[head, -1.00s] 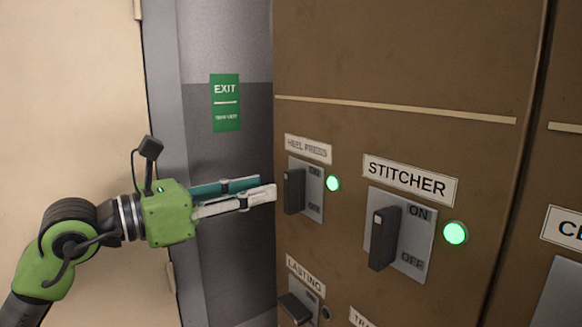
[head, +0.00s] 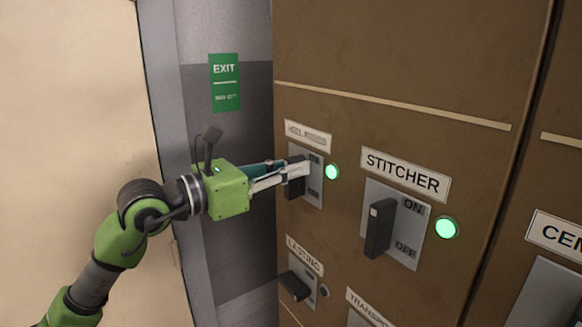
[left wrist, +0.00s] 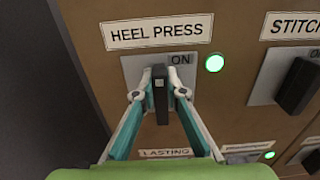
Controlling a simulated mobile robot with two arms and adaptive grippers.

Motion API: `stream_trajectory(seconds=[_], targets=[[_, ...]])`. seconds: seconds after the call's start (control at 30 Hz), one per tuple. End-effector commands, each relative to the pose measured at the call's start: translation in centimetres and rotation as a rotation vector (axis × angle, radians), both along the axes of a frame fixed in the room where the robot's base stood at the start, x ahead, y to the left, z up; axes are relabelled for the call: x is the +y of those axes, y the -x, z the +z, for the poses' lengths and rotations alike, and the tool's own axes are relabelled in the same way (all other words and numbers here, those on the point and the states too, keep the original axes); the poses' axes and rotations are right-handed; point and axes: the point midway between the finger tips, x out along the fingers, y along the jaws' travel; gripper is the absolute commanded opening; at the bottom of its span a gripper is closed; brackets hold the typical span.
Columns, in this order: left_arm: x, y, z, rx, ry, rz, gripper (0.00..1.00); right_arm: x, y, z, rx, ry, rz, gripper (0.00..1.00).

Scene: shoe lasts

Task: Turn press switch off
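The heel press switch is a dark upright handle (left wrist: 161,98) on a grey plate, under a HEEL PRESS label (left wrist: 158,31). Its handle points up toward ON, and its green lamp (left wrist: 214,63) is lit. In the head view the handle (head: 294,187) is partly hidden by my left gripper (head: 298,168). In the left wrist view my left gripper (left wrist: 160,92) has one fingertip on each side of the handle, with what looks like a narrow gap; contact is not clear. The lower plate marking is hidden there. My right gripper is not in view.
The stitcher switch (head: 379,229), at ON with a lit green lamp (head: 446,227), is to the right. The lasting switch (head: 294,287) is below, its lamp (head: 324,291) dark. A green exit sign (head: 225,82) hangs on the wall left of the brown cabinet (head: 400,60).

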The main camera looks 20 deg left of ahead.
Motion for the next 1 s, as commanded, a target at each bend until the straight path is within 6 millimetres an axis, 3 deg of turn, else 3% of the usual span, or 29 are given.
stream_trajectory(seconds=[0.27,0.47,1.0], targets=[[0.0,0.0,-0.1,-0.009,-0.011,0.001,0.00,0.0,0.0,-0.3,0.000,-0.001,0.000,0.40],[-0.1,0.1,-0.3,-0.054,-0.067,0.001,0.00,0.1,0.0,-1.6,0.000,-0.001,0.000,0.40],[-0.8,0.8,-0.8,-0.341,-0.433,0.002,0.00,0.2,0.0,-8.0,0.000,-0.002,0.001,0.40]])
